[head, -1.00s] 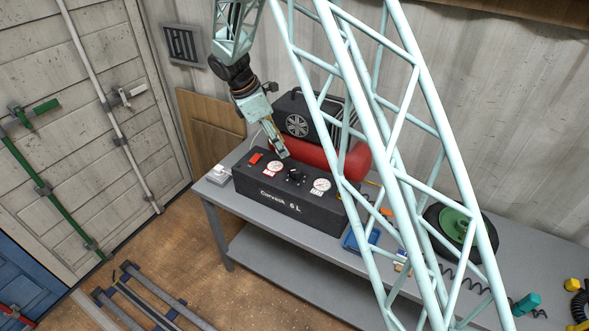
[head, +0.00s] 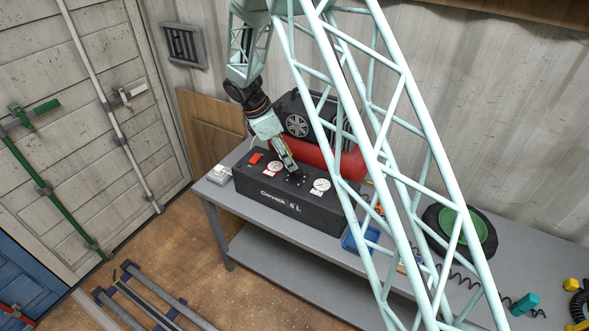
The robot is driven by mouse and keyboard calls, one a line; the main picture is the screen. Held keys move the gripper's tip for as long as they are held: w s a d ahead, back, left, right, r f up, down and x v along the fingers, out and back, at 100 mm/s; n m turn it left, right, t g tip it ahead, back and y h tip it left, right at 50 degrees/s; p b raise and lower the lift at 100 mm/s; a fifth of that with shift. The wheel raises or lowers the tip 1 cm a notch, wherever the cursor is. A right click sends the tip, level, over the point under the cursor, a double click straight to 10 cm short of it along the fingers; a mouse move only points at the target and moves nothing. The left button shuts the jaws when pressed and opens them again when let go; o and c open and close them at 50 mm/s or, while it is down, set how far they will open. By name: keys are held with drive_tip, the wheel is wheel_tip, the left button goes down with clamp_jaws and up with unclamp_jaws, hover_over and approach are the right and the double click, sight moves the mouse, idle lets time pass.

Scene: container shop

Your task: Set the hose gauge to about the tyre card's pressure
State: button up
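A black compressor box (head: 262,197) lettered "Corvessk 6 L" stands on the grey bench with a red tank and dark motor behind it. Its top carries a left round gauge (head: 274,167), a right round gauge (head: 321,185) and a red switch (head: 256,158). My gripper (head: 292,174) reaches down between the two gauges, at the place of the dark knob, which it now mostly hides. I cannot tell whether its fingers touch or hold the knob. The gauge needles are too small to read. I cannot make out the tyre card.
A teal item (head: 526,304) lies farther right. A white plug box (head: 219,175) sits at the bench's left end.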

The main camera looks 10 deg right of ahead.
sight(296, 174)
drive_tip(key=shift+x, duration=3.2)
drive_tip(key=c, duration=0.8)
drive_tip(key=shift+a, duration=0.1)
drive_tip(key=shift+c, duration=0.2)
